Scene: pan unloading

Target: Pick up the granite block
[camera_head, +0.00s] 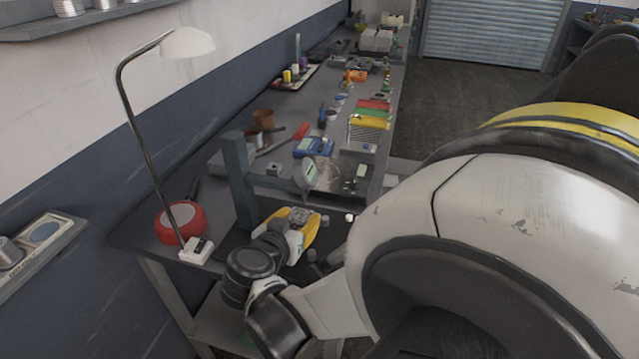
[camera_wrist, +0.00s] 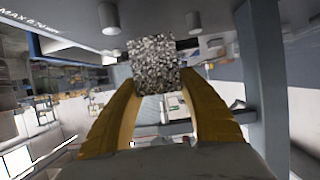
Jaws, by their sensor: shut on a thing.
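The granite block (camera_wrist: 155,62) is a speckled black, white and grey cube. In the wrist view it sits between the tips of the two yellow fingers of my gripper (camera_wrist: 154,84), which are shut on its sides. In the head view my gripper (camera_head: 292,229) is at the near end of the workbench, beside a grey post. The block's speckled top (camera_head: 301,216) shows between the yellow fingers there. The block's underside is hidden, so I cannot tell whether it touches anything below.
A grey upright post (camera_head: 240,185) stands close left of my gripper. A tilted display (camera_head: 309,173), a blue device (camera_head: 313,147) and several tools crowd the bench beyond. Grey cylinders (camera_wrist: 108,18) show near the block.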

